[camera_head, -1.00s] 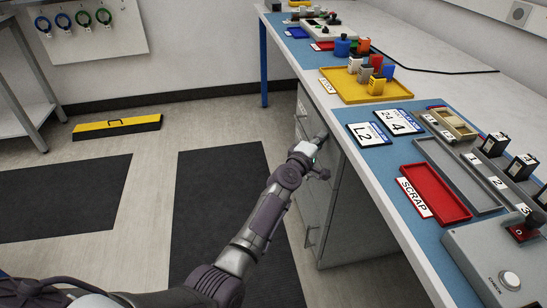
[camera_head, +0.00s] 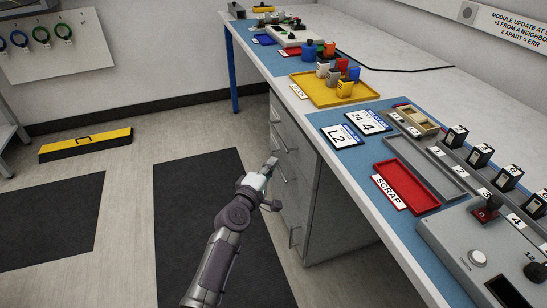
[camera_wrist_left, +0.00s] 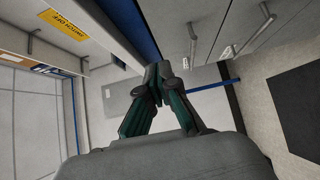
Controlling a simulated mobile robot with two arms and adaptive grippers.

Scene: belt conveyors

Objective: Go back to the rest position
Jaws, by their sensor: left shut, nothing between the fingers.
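My left gripper (camera_head: 268,167) is beside the front of the workbench, near the drawer cabinet (camera_head: 291,175) and below the bench top. In the left wrist view its dark green fingers (camera_wrist_left: 157,80) meet at the tips, shut with nothing between them. My left arm comes up from the bottom of the head view, over the floor. My right gripper is in neither view.
The workbench (camera_head: 340,163) holds a yellow tray (camera_head: 325,99) with several coloured blocks, a red scrap tray (camera_head: 407,187), a grey tray (camera_head: 425,165) and a button box (camera_head: 455,240). Dark mats (camera_head: 190,210) lie on open floor. A yellow-black bar (camera_head: 85,145) lies further left.

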